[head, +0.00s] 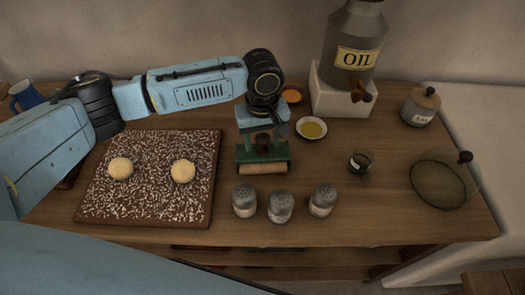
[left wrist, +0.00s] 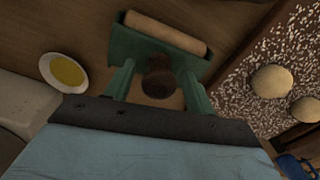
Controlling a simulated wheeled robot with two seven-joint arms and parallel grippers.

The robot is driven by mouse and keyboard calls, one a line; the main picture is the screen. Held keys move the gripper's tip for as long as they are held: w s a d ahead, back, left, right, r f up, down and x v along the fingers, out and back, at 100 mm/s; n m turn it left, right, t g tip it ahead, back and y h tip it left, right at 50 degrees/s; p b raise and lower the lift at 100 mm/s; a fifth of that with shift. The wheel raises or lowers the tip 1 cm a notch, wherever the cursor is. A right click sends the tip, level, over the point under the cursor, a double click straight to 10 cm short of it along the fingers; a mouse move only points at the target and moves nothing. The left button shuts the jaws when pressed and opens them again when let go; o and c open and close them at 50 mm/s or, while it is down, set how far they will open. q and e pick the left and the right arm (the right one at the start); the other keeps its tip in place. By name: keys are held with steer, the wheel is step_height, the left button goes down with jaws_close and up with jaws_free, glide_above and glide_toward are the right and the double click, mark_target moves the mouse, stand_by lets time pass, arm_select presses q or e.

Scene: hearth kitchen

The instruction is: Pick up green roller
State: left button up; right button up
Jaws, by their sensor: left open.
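The green roller (head: 263,168) stands on the wooden table, to the right of the dough board. It has a green frame, a pale wooden cylinder along its front and a dark brown knob on top. It also shows in the left wrist view (left wrist: 166,34). My left gripper (head: 262,145) is over the roller, pointing down, with its green fingers spread. In the left wrist view the fingers (left wrist: 157,70) stand on either side of the knob, with gaps between. Whether the fingertips touch the frame I cannot tell. My right gripper is not in view.
A speckled board (head: 148,205) with two dough balls lies left. Several shakers (head: 280,207) stand close in front of the roller. A yellow-filled dish (head: 312,128) is just behind right. An oil can (head: 352,45) on a white block, a small glass (head: 360,162) and a glass lid (head: 438,185) stand right.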

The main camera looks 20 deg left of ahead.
arm_select(q)
steer(key=shift+f, duration=0.55)
steer(key=c, duration=1)
steer(key=shift+r, duration=0.1)
